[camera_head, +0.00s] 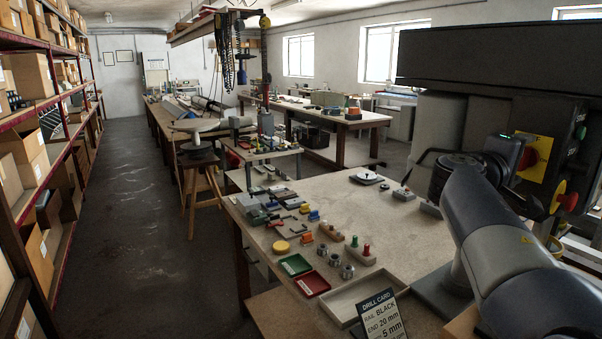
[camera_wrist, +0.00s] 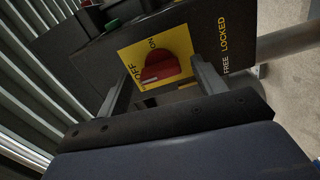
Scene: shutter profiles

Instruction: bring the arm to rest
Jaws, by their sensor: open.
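In the wrist view my gripper (camera_wrist: 163,72) is open and empty, with one finger on each side of a red rotary knob (camera_wrist: 160,68). Gaps show between the fingers and the knob; how far the fingertips are from the panel is hard to tell. The knob sits on a yellow plate marked OFF and ON, and a white mark shows on its lower edge. In the head view my arm (camera_head: 500,240) reaches up from the lower right toward the dark machine, and the red knob (camera_head: 528,157) on its yellow plate shows there. My fingers are not clear in that view.
The dark machine (camera_head: 490,55) overhangs my arm, with a red mushroom button (camera_head: 567,201) below right. The workbench (camera_head: 350,215) carries coloured parts, trays and a drill card (camera_head: 381,316). Shelving (camera_head: 35,110) lines the left; the aisle floor (camera_head: 150,240) is clear.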

